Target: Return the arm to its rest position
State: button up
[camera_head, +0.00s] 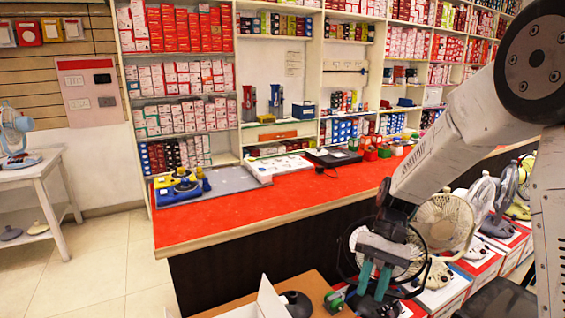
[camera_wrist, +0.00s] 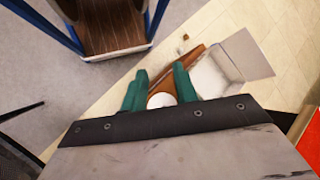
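My gripper (camera_head: 372,294) hangs pointing down at the end of my arm, in front of the red-topped counter in the head view. Its two green fingers are apart with a gap between them. In the wrist view my gripper (camera_wrist: 160,82) also shows its fingers spread. A white round thing (camera_wrist: 161,100) and a brown surface show between and beyond the fingers; I cannot tell how far below they lie. I see nothing clearly held. My arm reaches in from the right side and bends downward.
The red counter (camera_head: 290,205) runs behind my gripper. Several fans, one a cream fan (camera_head: 444,222), stand on boxes close to its right. A brown surface (camera_head: 316,283) with a green item (camera_head: 333,301) lies low on its left. Tiled floor (camera_head: 100,265) is clear at left.

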jog(key=s+d+r+t+h, duration=0.2)
jog(key=s+d+r+t, duration=0.1)
jog(key=s+r, duration=0.4)
jog(key=s+d+r+t+h, duration=0.2)
jog(key=s+d+r+t, duration=0.2)
jog(key=s+r, duration=0.4)
jog(key=s+t, duration=0.1)
jog(key=s, duration=0.5)
jog(key=shift+s, duration=0.25)
